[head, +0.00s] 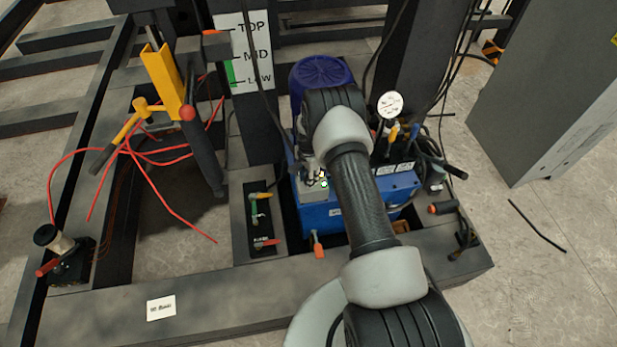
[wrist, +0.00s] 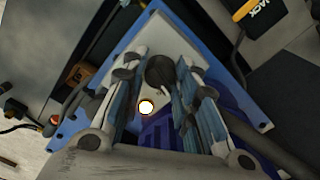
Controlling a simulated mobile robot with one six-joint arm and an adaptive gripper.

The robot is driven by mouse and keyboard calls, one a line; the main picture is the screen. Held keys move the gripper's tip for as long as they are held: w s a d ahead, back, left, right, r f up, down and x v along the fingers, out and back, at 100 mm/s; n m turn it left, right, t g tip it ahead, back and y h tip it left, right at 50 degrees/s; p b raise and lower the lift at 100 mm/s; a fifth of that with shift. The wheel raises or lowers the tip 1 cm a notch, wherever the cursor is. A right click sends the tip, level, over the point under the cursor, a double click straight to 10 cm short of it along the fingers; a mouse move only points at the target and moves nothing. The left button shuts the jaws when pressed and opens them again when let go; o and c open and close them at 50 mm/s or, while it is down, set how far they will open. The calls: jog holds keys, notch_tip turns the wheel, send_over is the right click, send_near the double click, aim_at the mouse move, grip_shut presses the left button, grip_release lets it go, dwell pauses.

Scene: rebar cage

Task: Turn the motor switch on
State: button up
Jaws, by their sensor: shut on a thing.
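The motor switch is a dark round knob (wrist: 160,71) on a pale grey box (wrist: 187,40), centred in the wrist view. My gripper (wrist: 159,62) has its two fingers on either side of the knob and is shut on it. In the head view my gripper (head: 314,174) is small and partly hidden by my arm, above the grey switch box (head: 314,194) on the blue power unit (head: 322,217). A bright white light (wrist: 146,107) shows beside the knob in the wrist view. The knob's marking cannot be read.
A blue motor (head: 320,72) and a pressure gauge (head: 390,104) stand near my arm. A small valve panel (head: 261,221) is to the left. A yellow lever (head: 160,83), red cables (head: 160,188) and a large grey cabinet (head: 545,100) flank the unit.

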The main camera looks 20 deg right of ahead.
jog(key=m, duration=0.5)
jog(key=shift+m, duration=0.4)
dwell(0.4)
jog(key=o, duration=1.1)
jog(key=shift+r, duration=0.1)
notch_tip(320, 180, up, 12)
jog(key=shift+f, duration=0.1)
